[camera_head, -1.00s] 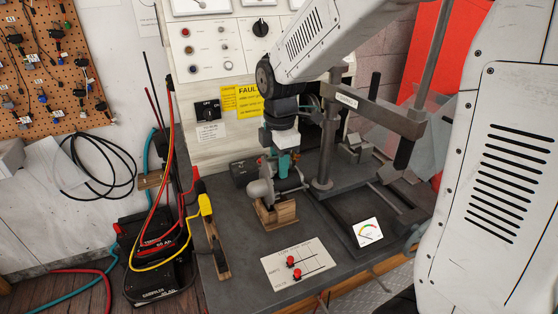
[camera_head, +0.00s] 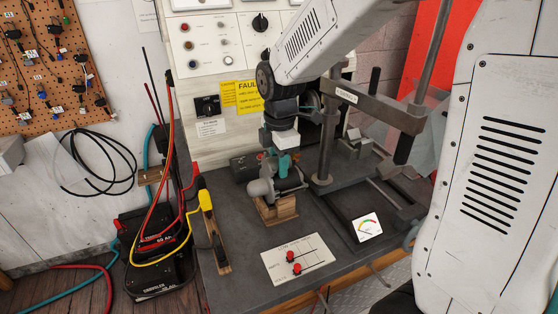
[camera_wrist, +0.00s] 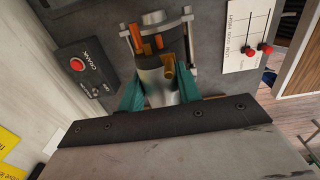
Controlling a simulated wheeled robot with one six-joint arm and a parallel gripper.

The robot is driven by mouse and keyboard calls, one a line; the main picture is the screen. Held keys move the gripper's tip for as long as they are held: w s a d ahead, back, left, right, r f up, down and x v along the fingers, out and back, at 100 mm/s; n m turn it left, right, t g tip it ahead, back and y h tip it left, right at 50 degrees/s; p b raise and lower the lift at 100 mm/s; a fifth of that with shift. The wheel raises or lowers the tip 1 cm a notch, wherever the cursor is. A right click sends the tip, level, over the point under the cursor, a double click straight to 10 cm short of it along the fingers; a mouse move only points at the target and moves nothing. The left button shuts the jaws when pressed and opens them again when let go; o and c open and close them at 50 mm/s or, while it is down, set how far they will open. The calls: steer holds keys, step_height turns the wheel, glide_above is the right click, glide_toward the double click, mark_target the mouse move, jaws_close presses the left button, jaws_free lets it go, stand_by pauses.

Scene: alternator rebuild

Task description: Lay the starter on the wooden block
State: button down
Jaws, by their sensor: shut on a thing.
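The starter (camera_head: 289,180) is a grey metal cylinder with a rounded, lighter nose at its left end. My gripper (camera_head: 281,165), with teal fingers, is shut on it from above. The wooden block (camera_head: 275,212) is directly under the starter, on the dark bench top. The starter sits at or just above the block's top; I cannot tell whether it bears on it. In the wrist view my gripper (camera_wrist: 160,92) has a teal finger on either side of the starter (camera_wrist: 160,75), whose copper-coloured terminals show. The block is mostly hidden there.
A crank button box (camera_head: 245,167) stands behind the block. A press post (camera_head: 327,145) rises close on the right. A white panel with red knobs (camera_head: 297,258) lies in front, and a clamp holder (camera_head: 215,235) is at the left. Bare bench lies between them.

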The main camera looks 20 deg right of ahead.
steer(key=c, duration=1)
jaws_free()
steer(key=shift+o, duration=0.5)
steer(key=shift+f, duration=0.1)
step_height(320, 180, up, 7)
steer(key=shift+r, duration=0.2)
steer(key=shift+s+r, duration=0.1)
steer(key=shift+r, duration=0.2)
steer(key=shift+s, duration=0.1)
steer(key=s+d+r+m, duration=0.1)
steer(key=s+m, duration=0.8)
steer(key=s, duration=0.3)
steer(key=s+d+r+m+t, duration=0.1)
steer(key=s+m, duration=0.8)
steer(key=s, duration=0.3)
steer(key=shift+s+d, duration=0.2)
steer(key=shift+d, duration=0.2)
